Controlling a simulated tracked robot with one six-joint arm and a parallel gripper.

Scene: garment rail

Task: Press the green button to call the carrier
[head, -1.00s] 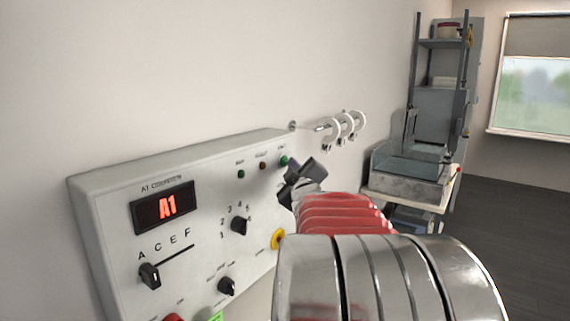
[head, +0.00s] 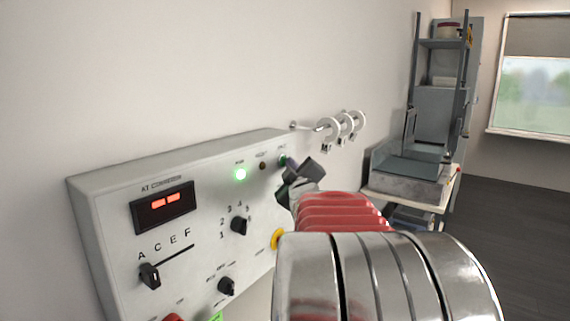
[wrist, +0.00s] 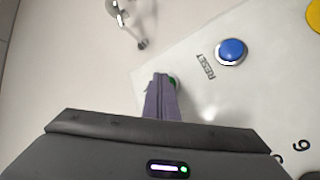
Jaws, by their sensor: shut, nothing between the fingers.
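The green button (head: 283,160) sits at the upper right of the grey control panel (head: 105,195) in the head view. My gripper (head: 291,177) is at that corner and covers part of it. The panel's display (head: 163,206) shows red dashes, and a green lamp (head: 240,174) is lit.
A blue RESET button (wrist: 231,50) is near my fingertips. A yellow-ringed control (head: 278,238), a rotary knob (head: 239,226) and a slider (head: 150,275) are also on the panel. A rail with white hooks (head: 340,127) is on the wall beyond.

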